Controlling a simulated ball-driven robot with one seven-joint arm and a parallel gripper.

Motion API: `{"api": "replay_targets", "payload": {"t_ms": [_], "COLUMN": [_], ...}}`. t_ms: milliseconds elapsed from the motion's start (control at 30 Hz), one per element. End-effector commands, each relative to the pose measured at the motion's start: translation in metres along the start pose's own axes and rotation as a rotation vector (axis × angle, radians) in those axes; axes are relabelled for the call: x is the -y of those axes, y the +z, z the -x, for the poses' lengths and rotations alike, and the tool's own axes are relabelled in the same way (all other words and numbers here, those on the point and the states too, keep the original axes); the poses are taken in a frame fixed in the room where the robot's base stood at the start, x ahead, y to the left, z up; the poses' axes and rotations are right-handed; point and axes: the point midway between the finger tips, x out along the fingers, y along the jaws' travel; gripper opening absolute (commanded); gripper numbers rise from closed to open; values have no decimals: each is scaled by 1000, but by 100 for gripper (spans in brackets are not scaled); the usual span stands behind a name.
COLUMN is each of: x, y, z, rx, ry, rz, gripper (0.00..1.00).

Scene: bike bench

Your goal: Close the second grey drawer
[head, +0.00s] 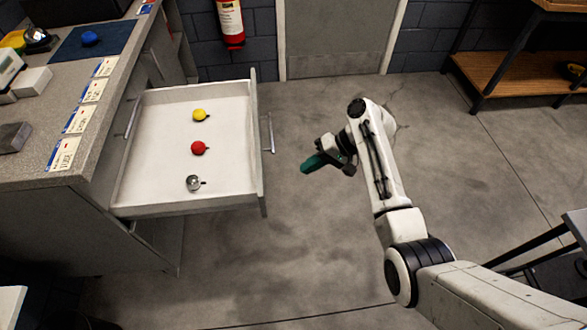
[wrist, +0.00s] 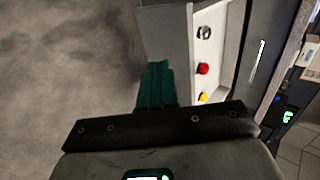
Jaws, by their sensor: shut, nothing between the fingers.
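A grey drawer (head: 230,178) stands pulled out from the bench in the head view, with its front panel and bar handle (head: 270,133) facing right. A yellow bell (head: 200,115), a red bell (head: 199,148) and a silver bell (head: 193,183), or similar small round things, lie inside. The drawer's front panel (wrist: 167,32) also shows in the wrist view, just beyond my fingers. My gripper (head: 311,163) has green fingers, shut and empty, to the right of the handle and apart from it. The fingers show in the wrist view (wrist: 157,85).
The bench top (head: 60,90) at left carries price labels, a blue mat (head: 94,40) and small items. Another bar handle (head: 133,116) is on the bench face. A fire extinguisher (head: 231,20) hangs by the door. A wooden shelf (head: 515,75) stands at the right. The floor between is clear.

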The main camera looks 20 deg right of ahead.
Motion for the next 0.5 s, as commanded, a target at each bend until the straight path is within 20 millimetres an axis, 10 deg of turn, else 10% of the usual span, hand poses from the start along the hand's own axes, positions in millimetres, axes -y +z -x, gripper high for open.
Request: {"api": "replay_targets", "payload": {"t_ms": [500], "x": [8], "y": [1], "z": [-94], "rx": [4], "ry": [3], "rz": [4], "gripper": [0]}}
